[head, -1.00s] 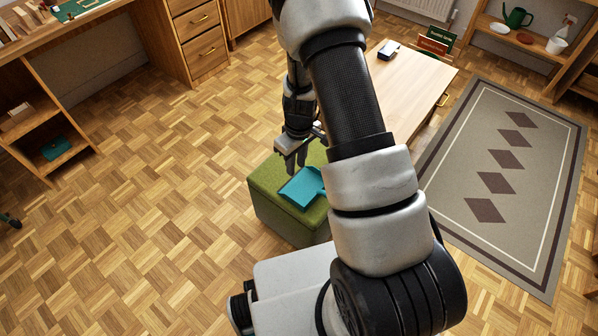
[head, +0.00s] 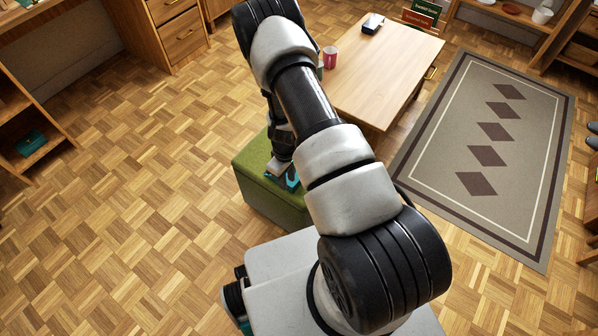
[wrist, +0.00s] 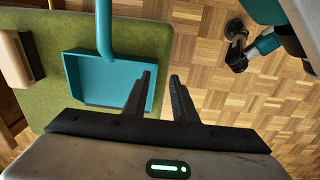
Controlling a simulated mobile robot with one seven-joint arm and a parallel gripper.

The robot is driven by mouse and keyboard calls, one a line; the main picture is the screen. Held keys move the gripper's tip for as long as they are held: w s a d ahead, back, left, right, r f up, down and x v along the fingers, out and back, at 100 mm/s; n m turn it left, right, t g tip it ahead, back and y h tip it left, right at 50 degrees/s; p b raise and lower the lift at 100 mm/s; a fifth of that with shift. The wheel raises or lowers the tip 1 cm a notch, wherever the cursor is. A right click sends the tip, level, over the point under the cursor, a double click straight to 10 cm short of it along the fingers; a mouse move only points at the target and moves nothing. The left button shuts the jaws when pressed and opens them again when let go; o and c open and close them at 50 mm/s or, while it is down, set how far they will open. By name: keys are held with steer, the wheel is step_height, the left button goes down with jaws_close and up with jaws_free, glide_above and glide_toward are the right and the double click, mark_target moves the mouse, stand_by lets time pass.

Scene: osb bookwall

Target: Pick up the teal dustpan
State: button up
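The teal dustpan (wrist: 88,82) lies on the green stool top (wrist: 40,110) in the wrist view, its handle pointing to the top of the picture. My gripper (wrist: 160,76) is open. Its left finger overlaps the right side of the pan; the right finger is past the stool's edge, over the floor. Whether a finger touches the pan cannot be told. In the head view the dustpan (head: 292,180) is mostly hidden by my arm and gripper (head: 278,170), which is low over the green stool (head: 262,195).
A beige and dark block (wrist: 15,60) lies on the stool left of the dustpan. A wooden table (head: 385,75) with a pink cup (head: 330,57) stands behind the stool. A grey rug (head: 430,140) is at right. The parquet floor at left is clear.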

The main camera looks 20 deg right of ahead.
mark_target(289, 186)
steer(key=f, duration=0.1)
steer(key=f+b, duration=0.1)
steer(key=f, duration=0.3)
steer(key=shift+w+d+f+b, duration=0.15)
steer(key=shift+w+d+b, duration=0.1)
steer(key=shift+b, duration=0.1)
jaws_close()
